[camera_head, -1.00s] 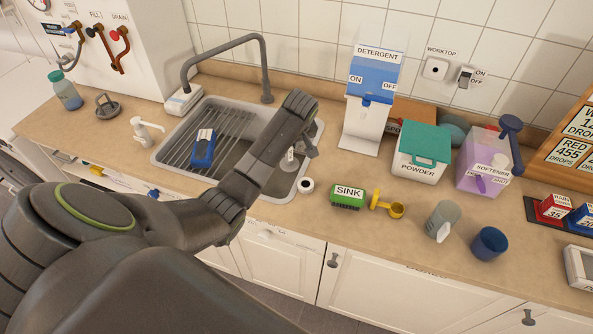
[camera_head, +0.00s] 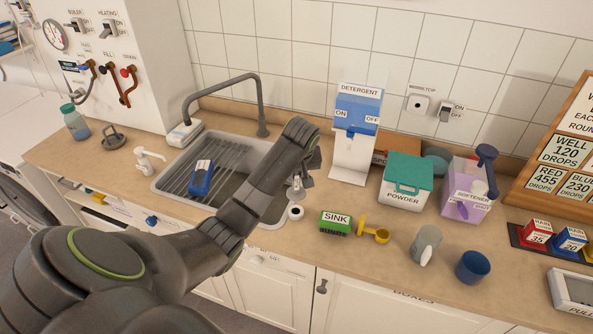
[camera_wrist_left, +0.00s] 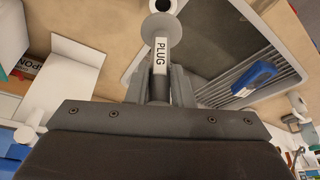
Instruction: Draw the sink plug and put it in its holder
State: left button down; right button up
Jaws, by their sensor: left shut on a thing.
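My left gripper (camera_head: 303,178) is shut on the sink plug (camera_head: 296,191), a grey piece with a round flange, above the sink's right front corner. In the left wrist view the plug (camera_wrist_left: 161,50) shows its PLUG label and grey disc between the fingers. A white ring with a dark hole (camera_head: 295,212), perhaps the holder, stands on the worktop just in front of the plug. It also shows at the top of the left wrist view (camera_wrist_left: 170,5), just beyond the disc. I see a gap between plug and ring in the head view. My right gripper is not in view.
The steel sink (camera_head: 160,182) holds a rack and a blue item (camera_head: 201,178). The detergent dispenser (camera_head: 352,150) stands behind.

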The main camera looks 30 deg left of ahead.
aim_at(296, 185)
pick_arm(q)
notch_tip(296, 185, down, 3)
jog(key=shift+b, duration=0.45)
jog(key=shift+f, duration=0.8)
jog(key=shift+a, duration=0.1)
jog(key=shift+p, duration=0.3)
